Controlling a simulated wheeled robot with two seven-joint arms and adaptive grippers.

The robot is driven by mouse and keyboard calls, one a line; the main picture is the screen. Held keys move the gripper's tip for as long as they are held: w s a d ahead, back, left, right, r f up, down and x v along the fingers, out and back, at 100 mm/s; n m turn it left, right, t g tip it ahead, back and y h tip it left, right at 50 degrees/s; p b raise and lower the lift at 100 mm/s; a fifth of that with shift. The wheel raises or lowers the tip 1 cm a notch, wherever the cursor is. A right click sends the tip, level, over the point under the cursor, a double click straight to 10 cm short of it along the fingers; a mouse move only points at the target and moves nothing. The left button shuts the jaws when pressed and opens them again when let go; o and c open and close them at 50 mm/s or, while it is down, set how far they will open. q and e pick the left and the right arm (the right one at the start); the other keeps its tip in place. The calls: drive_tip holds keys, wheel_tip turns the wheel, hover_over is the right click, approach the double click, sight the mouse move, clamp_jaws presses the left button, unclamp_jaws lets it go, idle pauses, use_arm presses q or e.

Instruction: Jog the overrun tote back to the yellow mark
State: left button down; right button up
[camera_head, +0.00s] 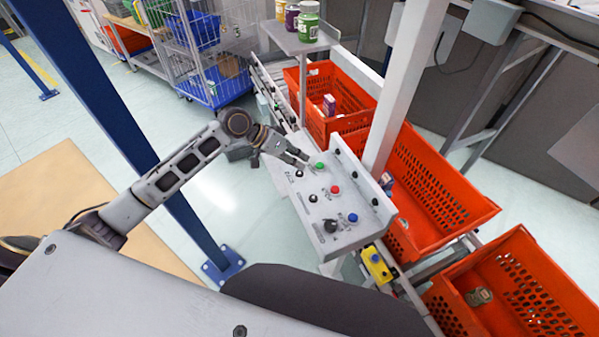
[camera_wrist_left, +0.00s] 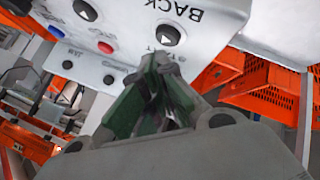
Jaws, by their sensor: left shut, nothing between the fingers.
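The grey control panel (camera_head: 311,181) carries a green button (camera_head: 320,165), a red button (camera_head: 335,190), a blue button (camera_head: 352,217) and black knobs. My left gripper (camera_head: 303,160) is shut and empty, its fingertips close beside the green button; contact is unclear. In the left wrist view the fingertips cover the spot by the START label, near a black arrow button (camera_wrist_left: 168,35) marked BACK. Orange totes line the conveyor: a far tote (camera_head: 312,122), a middle tote (camera_head: 455,223) and a near tote (camera_head: 540,262). I cannot tell which overran. No yellow mark is clearly visible.
A yellow box (camera_head: 376,264) with a blue button sits below the panel. A white post (camera_head: 400,90) rises behind the panel. A blue post (camera_head: 100,85) stands near my left arm. A shelf (camera_head: 290,42) holds jars. Wire cage carts stand at the back.

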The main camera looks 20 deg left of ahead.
use_arm(q)
drive_tip(key=shift+f, duration=0.4)
drive_tip(key=shift+f, duration=0.55)
idle(1.4)
drive_tip(key=shift+r+p, duration=0.2)
drive_tip(key=shift+p, duration=0.2)
drive_tip(key=shift+r+p, duration=0.75)
drive_tip(key=shift+p, duration=0.1)
drive_tip(key=shift+r, duration=0.1)
drive_tip(key=shift+r+p, duration=1.25)
drive_tip(key=shift+p, duration=0.1)
drive_tip(key=shift+r+p, duration=0.45)
drive_tip(key=shift+r, duration=0.7)
